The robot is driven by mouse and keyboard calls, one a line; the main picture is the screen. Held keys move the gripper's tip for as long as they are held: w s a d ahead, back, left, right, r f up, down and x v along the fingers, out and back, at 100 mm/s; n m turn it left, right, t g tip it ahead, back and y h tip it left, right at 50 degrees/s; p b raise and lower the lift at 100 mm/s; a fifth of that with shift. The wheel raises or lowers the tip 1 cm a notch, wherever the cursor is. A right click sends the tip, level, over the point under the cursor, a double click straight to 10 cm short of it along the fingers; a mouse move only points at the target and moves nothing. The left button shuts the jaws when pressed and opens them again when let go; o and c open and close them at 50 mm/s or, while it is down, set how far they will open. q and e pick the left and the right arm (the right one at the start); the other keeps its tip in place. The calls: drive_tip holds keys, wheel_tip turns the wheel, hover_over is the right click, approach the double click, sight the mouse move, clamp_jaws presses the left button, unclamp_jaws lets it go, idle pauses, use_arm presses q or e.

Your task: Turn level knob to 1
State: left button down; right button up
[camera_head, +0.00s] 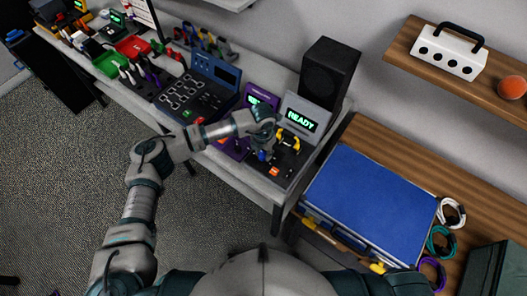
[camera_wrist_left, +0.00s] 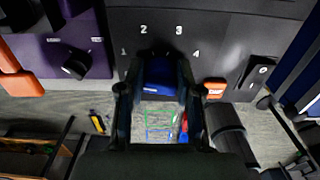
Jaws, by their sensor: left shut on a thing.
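The level knob (camera_wrist_left: 160,75) is blue and sits on a dark panel (camera_wrist_left: 225,42) with the white numbers 1, 2, 3 and 4 in an arc above it in the left wrist view. My left gripper (camera_wrist_left: 160,92) is shut on the knob, one finger on each side. In the head view my left gripper (camera_head: 264,143) reaches down to the panel below a grey screen reading READY (camera_head: 301,119), and the blue knob (camera_head: 262,156) shows just under it. I cannot tell which number the knob points to. My right gripper is not in view.
An orange button (camera_wrist_left: 214,88) and a black switch (camera_wrist_left: 260,70) lie right of the knob. A purple panel with a black knob (camera_wrist_left: 77,66) is to the left. A black speaker (camera_head: 327,75) stands behind the screen. A blue case (camera_head: 370,205) lies right of the bench.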

use_arm(q)
drive_tip(key=shift+s+a+f, duration=0.1)
drive_tip(key=shift+s+a, duration=0.15)
drive_tip(key=shift+a, duration=0.1)
drive_tip(key=shift+d, duration=0.3)
drive_tip(key=shift+a+m+b, duration=0.1)
drive_tip(key=shift+m+b, duration=0.5)
drive_tip(key=shift+b, duration=0.1)
drive_tip(key=shift+w+m+b, duration=0.1)
drive_tip(key=shift+m+b, duration=0.9)
drive_tip(key=shift+m, duration=0.1)
drive_tip(key=m+b, duration=0.2)
drive_tip(key=m, duration=0.1)
drive_tip(key=shift+m+b, duration=0.4)
drive_tip(key=shift+w+r+m, duration=0.1)
drive_tip(key=shift+r+m, duration=0.15)
drive_tip(key=shift+m, duration=0.15)
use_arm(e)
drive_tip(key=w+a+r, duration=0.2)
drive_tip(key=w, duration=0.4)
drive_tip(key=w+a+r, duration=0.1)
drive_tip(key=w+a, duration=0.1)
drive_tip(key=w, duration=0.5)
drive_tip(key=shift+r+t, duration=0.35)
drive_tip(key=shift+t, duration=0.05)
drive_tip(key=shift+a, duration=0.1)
